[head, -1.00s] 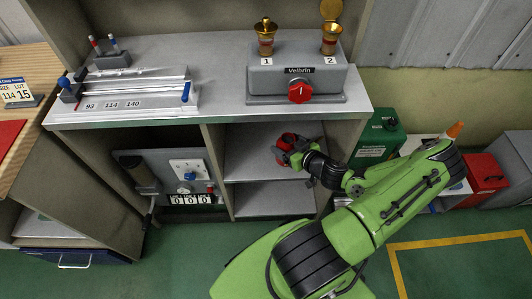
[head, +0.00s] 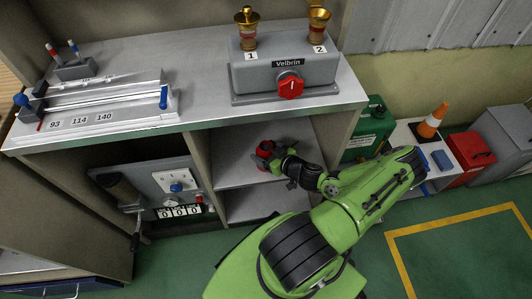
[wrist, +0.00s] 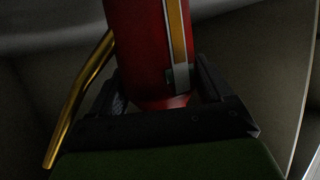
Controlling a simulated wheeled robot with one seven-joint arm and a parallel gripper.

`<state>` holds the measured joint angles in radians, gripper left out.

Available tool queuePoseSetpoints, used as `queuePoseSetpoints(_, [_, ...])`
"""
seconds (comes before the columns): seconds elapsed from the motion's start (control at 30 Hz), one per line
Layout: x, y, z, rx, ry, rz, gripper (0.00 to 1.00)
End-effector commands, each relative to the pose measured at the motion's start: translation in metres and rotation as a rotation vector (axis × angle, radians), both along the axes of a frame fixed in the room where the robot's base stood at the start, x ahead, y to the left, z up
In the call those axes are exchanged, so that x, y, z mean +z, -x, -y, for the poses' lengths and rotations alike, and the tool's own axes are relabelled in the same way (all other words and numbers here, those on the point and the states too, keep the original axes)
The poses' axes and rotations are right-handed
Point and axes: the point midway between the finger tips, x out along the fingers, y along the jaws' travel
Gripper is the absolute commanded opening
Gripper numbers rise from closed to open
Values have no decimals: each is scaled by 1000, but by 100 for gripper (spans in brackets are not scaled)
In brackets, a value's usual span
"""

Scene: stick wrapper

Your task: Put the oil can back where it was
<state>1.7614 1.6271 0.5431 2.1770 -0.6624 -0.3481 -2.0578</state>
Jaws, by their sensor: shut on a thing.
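The oil can (wrist: 148,45) is red with a yellow and pale stripe, and fills the middle of the wrist view. A thin gold spout or rod (wrist: 80,98) slants down on its left side. My gripper (wrist: 165,100) is shut on the can, one finger on each side of it. In the head view my gripper (head: 283,165) is inside the open shelf compartment under the bench, and the red can (head: 265,149) shows just past it. I cannot tell whether the can touches the shelf (head: 235,175).
The compartment has side walls and a lower shelf (head: 255,205). On the bench top stand the grey Velbrin box (head: 260,78) with two brass cups and a measuring fixture (head: 95,110). A green can (head: 372,130), orange cone (head: 432,120) and red box (head: 470,150) are to the right.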

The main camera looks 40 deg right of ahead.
Motion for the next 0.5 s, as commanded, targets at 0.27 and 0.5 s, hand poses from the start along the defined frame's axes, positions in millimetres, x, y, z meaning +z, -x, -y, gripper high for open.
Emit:
queuePoseSetpoints(0.27, [-2, 0, 0, 1, 0, 0, 96])
queuePoseSetpoints(0.5, [-1, 0, 0, 1, 0, 0, 100])
